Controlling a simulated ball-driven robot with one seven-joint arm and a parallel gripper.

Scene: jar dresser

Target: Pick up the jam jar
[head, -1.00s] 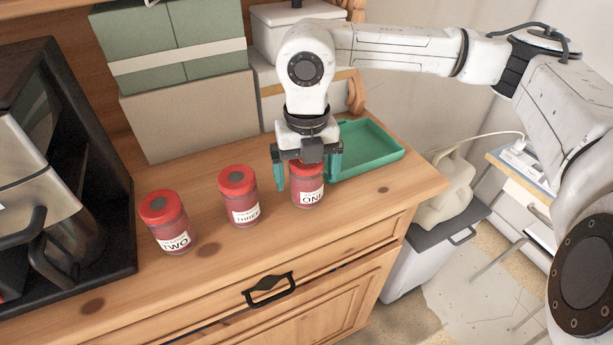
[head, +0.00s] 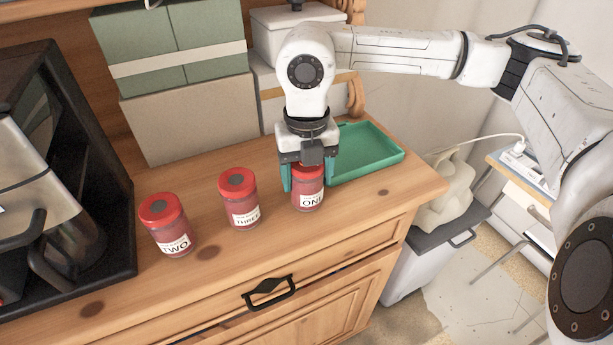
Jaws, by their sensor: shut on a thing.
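Three jam jars with red lids and white labels stand upright in a row on the wooden dresser top. Jar TWO (head: 168,229) is at the left, jar THREE (head: 241,206) in the middle, and jar ONE (head: 310,194) at the right. My gripper (head: 308,182) comes down from above over jar ONE. Its teal fingers are shut on that jar, one on each side. The jar appears to rest on the dresser. Its lid is partly hidden by my gripper.
A green tray (head: 365,154) lies empty just behind and right of jar ONE. Stacked boxes (head: 190,117) stand at the back. A black-framed appliance (head: 75,110) fills the left side. The dresser's front strip (head: 210,275) is clear.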

